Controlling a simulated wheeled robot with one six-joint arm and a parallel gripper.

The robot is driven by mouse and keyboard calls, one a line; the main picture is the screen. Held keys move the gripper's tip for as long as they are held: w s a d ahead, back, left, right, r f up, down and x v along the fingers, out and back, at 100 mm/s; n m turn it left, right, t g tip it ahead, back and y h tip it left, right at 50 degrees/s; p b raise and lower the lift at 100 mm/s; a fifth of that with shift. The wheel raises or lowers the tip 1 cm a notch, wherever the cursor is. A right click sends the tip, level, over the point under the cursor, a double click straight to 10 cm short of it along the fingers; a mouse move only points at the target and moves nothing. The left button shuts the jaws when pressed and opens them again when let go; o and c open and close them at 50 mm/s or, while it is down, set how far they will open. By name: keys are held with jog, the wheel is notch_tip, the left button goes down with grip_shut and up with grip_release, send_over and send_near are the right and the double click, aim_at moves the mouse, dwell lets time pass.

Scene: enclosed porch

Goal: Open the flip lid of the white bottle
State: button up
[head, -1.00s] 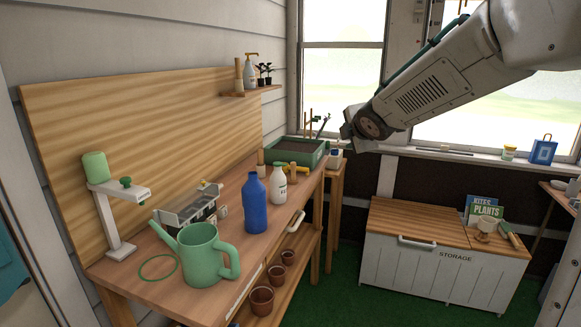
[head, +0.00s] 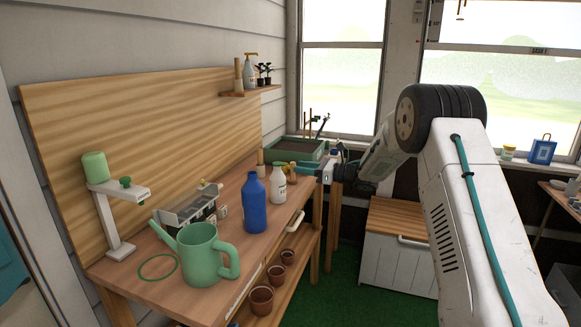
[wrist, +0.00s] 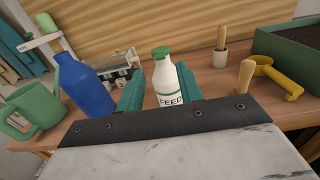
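The white bottle (head: 278,187) stands upright on the wooden workbench, just right of the blue bottle. In the wrist view the white bottle (wrist: 167,85) has a green cap, which looks closed, and a label reading "FEED". My gripper (head: 306,170) is right of the bottle's upper part in the head view. In the wrist view my gripper (wrist: 160,92) is open, its two teal fingers apart and empty. The bottle shows between the fingers, apparently a little beyond them. The lid's hinge cannot be made out.
The blue bottle (head: 254,203) stands close by on the left, with the green watering can (head: 203,255) nearer the front. A yellow tool (wrist: 275,75) and a planter (head: 297,148) are to the right and behind. The shelf with a pump bottle (head: 250,71) is higher up.

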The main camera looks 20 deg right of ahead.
aim_at(279, 164)
jog(key=x, duration=0.5)
grip_shut()
